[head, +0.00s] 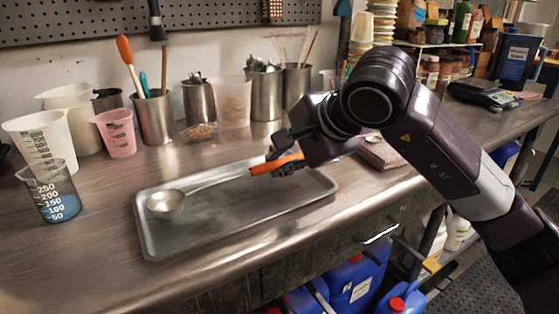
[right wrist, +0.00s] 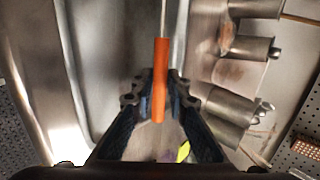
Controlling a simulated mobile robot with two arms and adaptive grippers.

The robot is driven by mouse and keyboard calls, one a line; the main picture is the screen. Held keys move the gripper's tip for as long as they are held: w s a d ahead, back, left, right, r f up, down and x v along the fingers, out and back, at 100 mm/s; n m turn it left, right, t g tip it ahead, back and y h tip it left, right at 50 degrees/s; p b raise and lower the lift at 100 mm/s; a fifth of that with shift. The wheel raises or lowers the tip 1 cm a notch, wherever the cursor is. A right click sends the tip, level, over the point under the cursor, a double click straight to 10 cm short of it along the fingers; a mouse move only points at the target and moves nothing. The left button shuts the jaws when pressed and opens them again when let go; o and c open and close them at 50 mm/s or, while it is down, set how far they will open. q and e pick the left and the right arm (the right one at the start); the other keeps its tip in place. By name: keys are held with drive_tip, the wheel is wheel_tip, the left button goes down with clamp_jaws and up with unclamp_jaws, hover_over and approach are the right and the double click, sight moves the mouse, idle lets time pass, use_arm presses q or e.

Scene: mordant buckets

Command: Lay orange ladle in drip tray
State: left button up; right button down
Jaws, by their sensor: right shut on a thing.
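The orange ladle has a metal bowl (head: 165,203) at the left end of the drip tray and an orange handle (head: 277,164) toward the tray's right end. The handle also shows in the right wrist view (right wrist: 160,70). The grey metal drip tray (head: 160,250) lies on the counter near its front edge. My right gripper (head: 284,168) is shut on the orange handle, above the tray's right part. In the right wrist view its fingers (right wrist: 160,100) stand on both sides of the handle. Whether the ladle's bowl touches the tray floor I cannot tell. My left gripper is not in view.
A beaker with blue liquid (head: 52,192) stands left of the tray. Plastic jugs, a pink cup (head: 117,132) and several metal canisters (head: 153,118) with tools line the back. A scale (head: 483,93) sits at the far right. Blue containers (head: 352,285) stand below the counter.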

drive_tip(key=c, duration=1.8)
unclamp_jaws()
drive_tip(key=v, duration=1.2)
